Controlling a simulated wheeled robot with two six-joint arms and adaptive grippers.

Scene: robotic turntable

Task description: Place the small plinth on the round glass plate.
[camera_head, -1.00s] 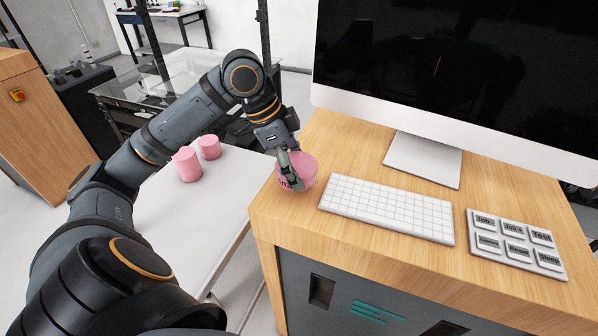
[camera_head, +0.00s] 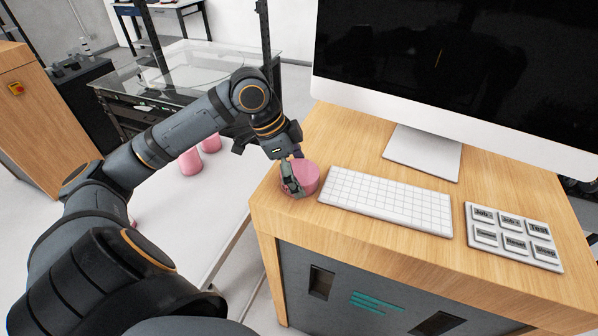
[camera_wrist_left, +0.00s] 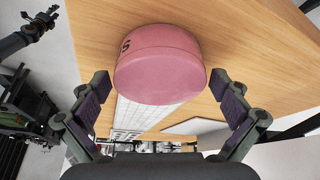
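The small plinth, a low pink round block (camera_head: 308,177), sits on the left end of the wooden desk. In the left wrist view, the plinth (camera_wrist_left: 160,70) shows a dark letter S on its side. My left gripper (camera_head: 291,180) is at the plinth, its fingers partly hiding it from the head. In the left wrist view, the left gripper (camera_wrist_left: 166,98) is open, with one finger on each side of the plinth and visible gaps. My right gripper is not identifiable.
A white keyboard (camera_head: 385,202) lies just right of the plinth, with a labelled button pad (camera_head: 513,235) and a monitor (camera_head: 455,75) beyond. Pink cylinders (camera_head: 190,161) stand on the white table (camera_head: 190,215) at left, partly behind my arm. A glass-topped table (camera_head: 215,62) stands behind.

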